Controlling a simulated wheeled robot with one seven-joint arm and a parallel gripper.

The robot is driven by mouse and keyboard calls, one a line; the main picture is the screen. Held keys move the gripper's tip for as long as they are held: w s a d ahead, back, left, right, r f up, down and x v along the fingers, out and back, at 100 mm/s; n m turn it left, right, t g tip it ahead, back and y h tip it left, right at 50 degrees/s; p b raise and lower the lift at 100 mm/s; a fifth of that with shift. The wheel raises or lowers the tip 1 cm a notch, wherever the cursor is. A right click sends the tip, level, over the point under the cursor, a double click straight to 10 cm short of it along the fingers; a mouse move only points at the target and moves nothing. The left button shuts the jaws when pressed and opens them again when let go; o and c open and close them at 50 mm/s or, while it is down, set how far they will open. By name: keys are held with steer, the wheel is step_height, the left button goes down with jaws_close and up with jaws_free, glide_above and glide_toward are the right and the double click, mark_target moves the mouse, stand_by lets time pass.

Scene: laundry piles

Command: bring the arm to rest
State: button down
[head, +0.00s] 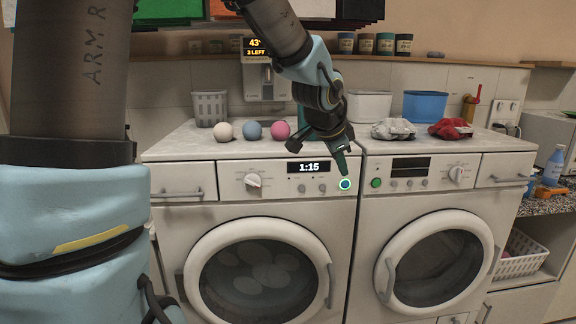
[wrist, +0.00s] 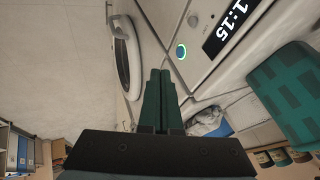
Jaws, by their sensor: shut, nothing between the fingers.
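My gripper (head: 342,163) is shut and empty. In the head view its fingertips point down just above the lit round button (head: 345,184) on the left washing machine. In the wrist view the closed green fingers (wrist: 160,85) stand side by side, and the button, ringed in green light, shows up and to the right of them (wrist: 181,51). I cannot tell for sure whether the fingertips touch the machine's front; in the wrist view they look apart from the button. The left machine's display (head: 309,167) reads 1:15.
The right machine (head: 434,262) stands beside the left one, its display dark. On the tops are a grey basket (head: 210,108), three balls, grey cloth (head: 393,129), red cloth (head: 451,129) and a blue tub (head: 425,107). A dispenser (head: 264,80) hangs behind. The floor before the machines is clear in the wrist view.

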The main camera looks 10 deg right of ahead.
steer(key=a+f+n+g+y, duration=0.15)
steer(key=a+f+n, duration=0.3)
steer(key=a, duration=0.55)
steer(key=a+f+n+y, duration=0.3)
steer(key=a+n, duration=0.2)
steer(key=a, duration=0.5)
steer(key=s+a+f+n+g, duration=0.1)
steer(key=s+a+f+n, duration=0.1)
steer(key=a, duration=0.4)
steer(key=s+a+f+n+g, duration=0.1)
steer(key=s+a+n, duration=0.4)
steer(key=s+a, duration=0.1)
steer(key=shift+a+f+y, duration=0.3)
steer(key=shift+f+y, duration=0.05)
steer(key=shift+f, duration=0.05)
